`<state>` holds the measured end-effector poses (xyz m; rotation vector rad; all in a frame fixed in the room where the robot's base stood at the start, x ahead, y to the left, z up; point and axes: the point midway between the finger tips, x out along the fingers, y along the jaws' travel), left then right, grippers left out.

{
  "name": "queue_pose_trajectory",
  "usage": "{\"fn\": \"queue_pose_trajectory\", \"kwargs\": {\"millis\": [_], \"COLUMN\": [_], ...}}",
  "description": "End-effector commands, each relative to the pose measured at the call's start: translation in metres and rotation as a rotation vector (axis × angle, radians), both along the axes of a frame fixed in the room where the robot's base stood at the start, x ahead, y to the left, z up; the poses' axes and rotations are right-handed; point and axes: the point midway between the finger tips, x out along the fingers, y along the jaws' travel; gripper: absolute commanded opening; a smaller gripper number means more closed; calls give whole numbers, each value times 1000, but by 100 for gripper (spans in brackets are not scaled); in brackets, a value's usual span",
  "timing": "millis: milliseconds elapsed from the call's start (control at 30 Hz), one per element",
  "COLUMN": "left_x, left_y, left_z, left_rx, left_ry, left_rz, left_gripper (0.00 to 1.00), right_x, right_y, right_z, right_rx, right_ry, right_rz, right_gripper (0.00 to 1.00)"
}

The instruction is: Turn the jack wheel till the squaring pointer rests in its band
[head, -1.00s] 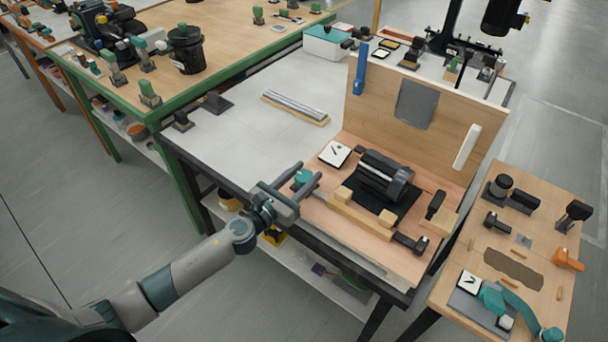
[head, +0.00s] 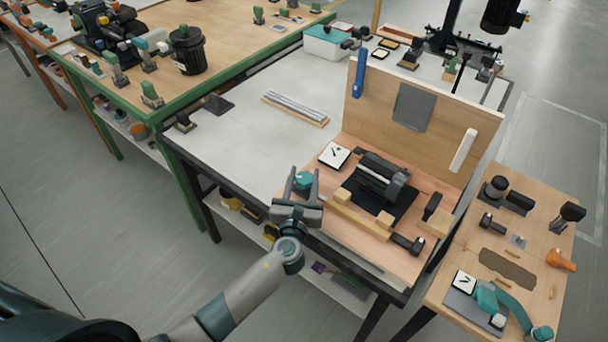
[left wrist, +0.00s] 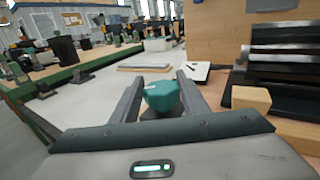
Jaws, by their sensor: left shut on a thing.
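The teal jack wheel (head: 304,181) is at the left front corner of the wooden fixture board. My left gripper (head: 305,171) is shut on it, one finger on each side. The wheel also shows between the fingers in the left wrist view (left wrist: 161,96). A white dial card (head: 334,155) with a dark pointer and a little green lies behind the wheel. The pointer's exact place against its band is too small to tell. My right gripper is not in view.
A dark cylindrical part (head: 382,177) lies on the board behind wooden blocks (head: 360,215). An upright wooden panel (head: 440,125) stands behind. A side table (head: 530,235) with tools is at the right. The white tabletop (head: 235,140) left of the board is mostly clear.

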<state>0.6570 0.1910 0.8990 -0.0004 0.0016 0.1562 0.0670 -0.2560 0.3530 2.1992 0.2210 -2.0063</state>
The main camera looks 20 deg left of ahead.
Motion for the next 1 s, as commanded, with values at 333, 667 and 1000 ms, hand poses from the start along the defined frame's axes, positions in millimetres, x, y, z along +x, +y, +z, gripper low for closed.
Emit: {"fn": "queue_pose_trajectory", "kwargs": {"millis": [333, 667, 1000], "left_x": [0, 0, 0], "left_y": [-2, -1, 0], "left_z": [-2, 0, 1], "left_rx": [-4, 0, 0], "left_ry": [-1, -1, -2], "left_rz": [283, 408, 421], "left_gripper": [19, 19, 19], "right_x": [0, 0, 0], "right_y": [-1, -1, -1], "right_z": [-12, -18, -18], "right_rx": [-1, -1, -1], "right_ry": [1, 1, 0], "right_rz": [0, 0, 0], "right_gripper": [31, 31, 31]}}
